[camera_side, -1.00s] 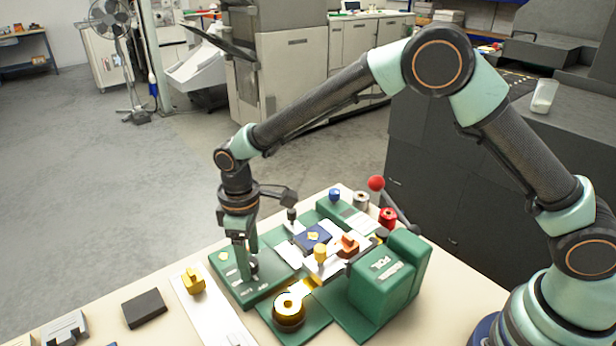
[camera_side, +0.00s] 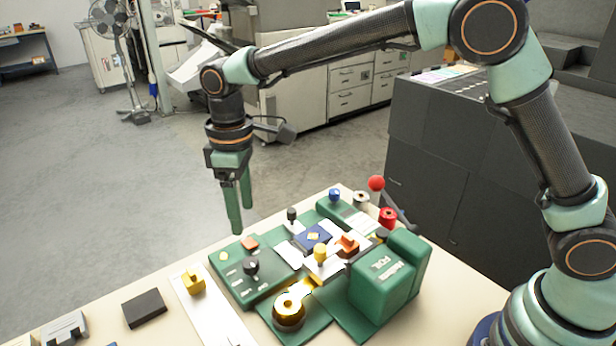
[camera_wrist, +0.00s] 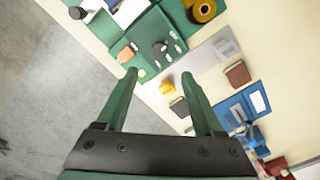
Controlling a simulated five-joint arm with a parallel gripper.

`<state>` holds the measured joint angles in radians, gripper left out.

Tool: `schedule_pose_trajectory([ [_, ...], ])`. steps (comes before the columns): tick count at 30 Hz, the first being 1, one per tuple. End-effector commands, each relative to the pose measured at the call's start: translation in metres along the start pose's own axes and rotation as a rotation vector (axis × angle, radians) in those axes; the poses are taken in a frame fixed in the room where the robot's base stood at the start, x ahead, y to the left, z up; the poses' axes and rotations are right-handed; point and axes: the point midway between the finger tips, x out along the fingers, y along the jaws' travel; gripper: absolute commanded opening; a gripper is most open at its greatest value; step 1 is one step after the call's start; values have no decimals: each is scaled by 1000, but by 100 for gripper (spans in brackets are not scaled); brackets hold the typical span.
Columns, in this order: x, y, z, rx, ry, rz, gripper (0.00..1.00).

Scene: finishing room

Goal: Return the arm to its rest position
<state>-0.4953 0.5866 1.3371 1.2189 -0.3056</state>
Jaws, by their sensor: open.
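My gripper (camera_side: 238,208) is open and empty. It hangs with its fingers pointing down, clear above the far left edge of the bench, and touches nothing. In the wrist view the two green fingers of my gripper (camera_wrist: 160,78) stand apart with nothing between them. Below is a green plate (camera_side: 238,289) with a dark knob (camera_side: 251,266) and a small orange block (camera_side: 250,242). The plate also shows at the top of the wrist view (camera_wrist: 128,62).
A green foil machine (camera_side: 385,275) with a gold roll (camera_side: 289,312) stands at the right of the bench. A yellow piece (camera_side: 194,283) sits on a white strip, and a dark block (camera_side: 144,308) lies left of it. The air around my gripper is free.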

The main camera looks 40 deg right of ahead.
Motion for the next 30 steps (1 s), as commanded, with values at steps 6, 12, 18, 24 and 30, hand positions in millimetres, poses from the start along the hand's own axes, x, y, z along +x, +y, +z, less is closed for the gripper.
schedule_pose_trajectory([
  [6,-9,6,7,24,16,5,69],
  [12,-48,32,48,153,93,31,69],
  [18,-80,52,106,315,186,67,69],
  [24,-96,61,166,473,279,106,69],
  [30,-97,61,222,626,371,149,69],
])
